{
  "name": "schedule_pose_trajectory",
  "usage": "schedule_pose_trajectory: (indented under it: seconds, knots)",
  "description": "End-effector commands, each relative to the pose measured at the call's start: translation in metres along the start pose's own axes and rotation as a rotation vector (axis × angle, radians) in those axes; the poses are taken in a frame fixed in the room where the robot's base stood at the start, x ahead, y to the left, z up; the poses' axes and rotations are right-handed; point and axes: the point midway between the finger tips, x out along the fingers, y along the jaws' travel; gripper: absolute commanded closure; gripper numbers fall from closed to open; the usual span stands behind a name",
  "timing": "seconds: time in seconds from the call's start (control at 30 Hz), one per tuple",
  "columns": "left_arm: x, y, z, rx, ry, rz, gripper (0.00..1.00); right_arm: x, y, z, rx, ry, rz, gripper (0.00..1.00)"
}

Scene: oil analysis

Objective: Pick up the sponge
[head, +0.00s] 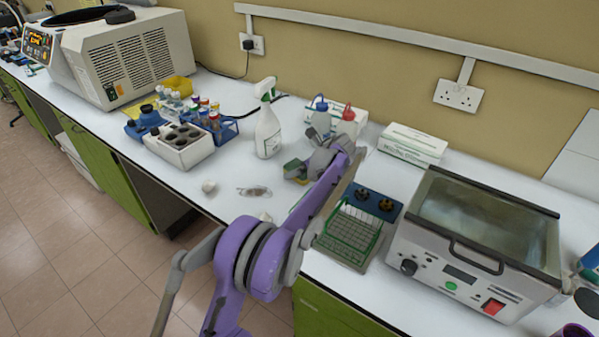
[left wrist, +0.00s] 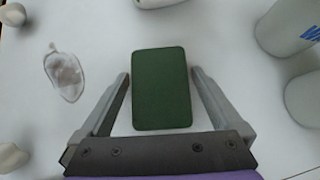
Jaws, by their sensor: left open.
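The sponge (head: 292,168) lies on the white bench, and its green top and a yellow side show in the head view. In the left wrist view the sponge (left wrist: 161,89) is a green rectangle between the two fingers, with a gap on each side. My left gripper (left wrist: 160,75) is open and its fingers straddle the sponge. In the head view my left gripper (head: 306,168) is over the sponge and hides part of it. My right gripper is not in view.
A spray bottle (head: 268,133) stands behind left of the sponge, and wash bottles (head: 321,118) stand behind it. A clear spill or dish (head: 254,191) lies to its left. A green wire rack (head: 350,232) and a water bath (head: 475,240) are to the right.

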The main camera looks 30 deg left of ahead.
Motion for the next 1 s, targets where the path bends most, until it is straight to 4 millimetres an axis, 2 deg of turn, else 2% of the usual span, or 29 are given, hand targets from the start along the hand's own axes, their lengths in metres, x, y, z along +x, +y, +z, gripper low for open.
schedule_pose_trajectory:
  seconds: [0.07,0.47,0.77,1.0]
  knots:
    - [0.0,0.0,0.0,0.0,0.0,0.0,0.0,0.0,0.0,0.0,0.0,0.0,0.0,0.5]
    - [-0.001,0.0,0.0,0.0,0.0,0.0,0.71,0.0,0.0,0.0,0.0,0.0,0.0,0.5]
    - [-0.005,0.0,0.004,0.0,0.0,0.0,0.71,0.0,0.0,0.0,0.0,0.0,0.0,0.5]
    - [-0.037,0.0,0.036,0.0,0.0,0.0,0.71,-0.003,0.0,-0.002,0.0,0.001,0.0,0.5]
